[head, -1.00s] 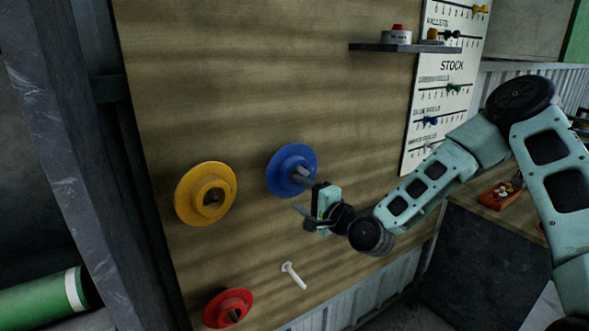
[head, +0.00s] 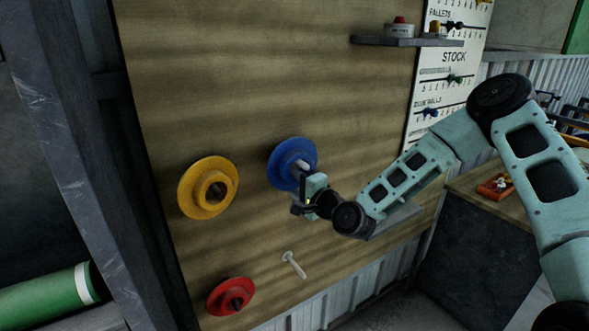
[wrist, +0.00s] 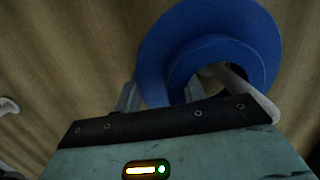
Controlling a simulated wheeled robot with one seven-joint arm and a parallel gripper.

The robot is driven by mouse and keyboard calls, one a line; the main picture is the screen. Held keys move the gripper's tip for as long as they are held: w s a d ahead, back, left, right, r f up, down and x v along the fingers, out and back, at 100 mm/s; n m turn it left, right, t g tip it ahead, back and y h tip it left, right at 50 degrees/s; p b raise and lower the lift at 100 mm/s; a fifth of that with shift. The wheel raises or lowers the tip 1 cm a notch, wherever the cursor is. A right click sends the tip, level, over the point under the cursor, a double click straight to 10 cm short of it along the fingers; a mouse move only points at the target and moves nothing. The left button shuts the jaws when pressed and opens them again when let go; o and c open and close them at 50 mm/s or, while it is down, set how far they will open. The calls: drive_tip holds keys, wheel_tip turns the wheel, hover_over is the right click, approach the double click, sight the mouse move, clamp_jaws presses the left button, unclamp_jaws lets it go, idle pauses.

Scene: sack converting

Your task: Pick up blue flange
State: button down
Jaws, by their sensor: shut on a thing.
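The blue flange (head: 287,158) is a wide disc with a raised hub, set against the upright wooden board. My gripper (head: 302,172) is at the hub from the front right. In the wrist view the blue flange (wrist: 230,35) fills the top, and my gripper (wrist: 190,92) has one finger on each side of its hub, shut on it. Part of the hub and its bore is hidden behind the gripper body. I cannot tell whether the disc touches the board.
A yellow flange (head: 190,202) is to the left and a red flange (head: 222,302) is below left on the board. A bare white peg (head: 293,264) sticks out below the gripper. A grey shelf (head: 408,42) and the stock chart (head: 450,80) are at the upper right.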

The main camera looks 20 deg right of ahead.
drive_tip(key=shift+r+b, duration=0.1)
drive_tip(key=shift+b, duration=0.55)
drive_tip(key=p+v, duration=0.7)
drive_tip(key=v, duration=1.1)
drive_tip(key=shift+r, duration=0.1)
idle(0.5)
